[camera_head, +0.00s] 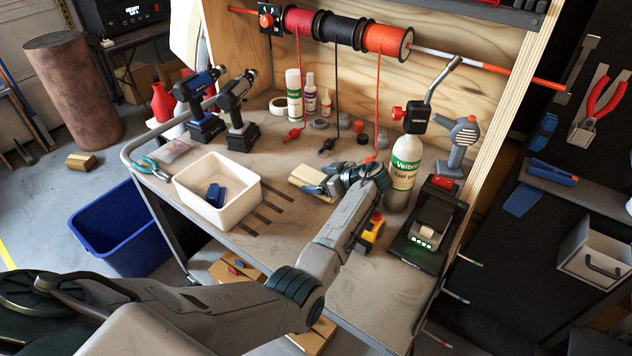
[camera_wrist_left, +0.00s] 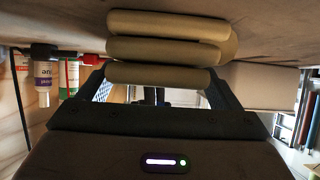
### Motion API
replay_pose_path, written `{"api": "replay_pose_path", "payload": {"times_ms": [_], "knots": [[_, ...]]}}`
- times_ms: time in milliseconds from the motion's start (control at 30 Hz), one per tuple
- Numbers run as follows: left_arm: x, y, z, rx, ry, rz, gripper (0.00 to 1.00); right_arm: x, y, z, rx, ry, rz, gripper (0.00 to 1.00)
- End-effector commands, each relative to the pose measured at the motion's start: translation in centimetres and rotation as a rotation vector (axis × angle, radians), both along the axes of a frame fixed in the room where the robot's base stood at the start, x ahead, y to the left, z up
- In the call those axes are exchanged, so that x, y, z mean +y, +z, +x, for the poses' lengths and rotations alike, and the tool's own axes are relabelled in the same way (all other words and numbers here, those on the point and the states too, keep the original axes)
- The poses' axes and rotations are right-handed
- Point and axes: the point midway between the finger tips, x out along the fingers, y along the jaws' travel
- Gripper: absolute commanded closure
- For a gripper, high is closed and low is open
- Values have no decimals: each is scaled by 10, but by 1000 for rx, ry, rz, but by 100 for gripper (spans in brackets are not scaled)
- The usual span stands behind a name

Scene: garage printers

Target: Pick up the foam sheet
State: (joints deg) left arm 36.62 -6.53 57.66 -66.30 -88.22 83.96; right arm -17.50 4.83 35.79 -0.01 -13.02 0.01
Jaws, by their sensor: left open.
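The foam sheet (camera_head: 306,176) is a cream-coloured, folded piece lying on the workbench, right of the white bin. My left gripper (camera_head: 322,184) is at its right side, low over the bench, with its jaws open. In the left wrist view the foam sheet (camera_wrist_left: 165,48) shows as several thick rounded folds close in front of the open fingers (camera_wrist_left: 158,92). I cannot tell whether the fingers touch it. Part of the sheet is hidden behind the gripper in the head view. My right gripper does not show.
A white bin (camera_head: 190,201) with a blue item (camera_head: 215,194) inside stands left of the foam. A gas bottle (camera_head: 404,176) and a black charger (camera_head: 425,245) stand right of my wrist. A yellow-and-black tool (camera_head: 371,232) lies near my forearm. Drills (camera_head: 238,110) stand behind.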

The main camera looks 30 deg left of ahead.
Motion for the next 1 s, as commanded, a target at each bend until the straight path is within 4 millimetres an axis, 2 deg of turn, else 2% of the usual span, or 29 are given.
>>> {"api": "replay_pose_path", "payload": {"times_ms": [33, 200, 267, 533, 633, 1000], "knots": [[0, 0, 0, 0, 0, 0, 18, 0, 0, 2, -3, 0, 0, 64], [0, 0, 0, 0, 0, 0, 52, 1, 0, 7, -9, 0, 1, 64], [0, 0, 0, 0, 0, 0, 62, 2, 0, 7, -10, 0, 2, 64], [0, 2, 0, -1, 0, 0, 62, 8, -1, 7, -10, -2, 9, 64], [0, 10, 1, -5, 0, 0, 62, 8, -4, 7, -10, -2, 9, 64], [0, 79, 1, -4, 0, -1, 62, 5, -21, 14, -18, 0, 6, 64]]}}
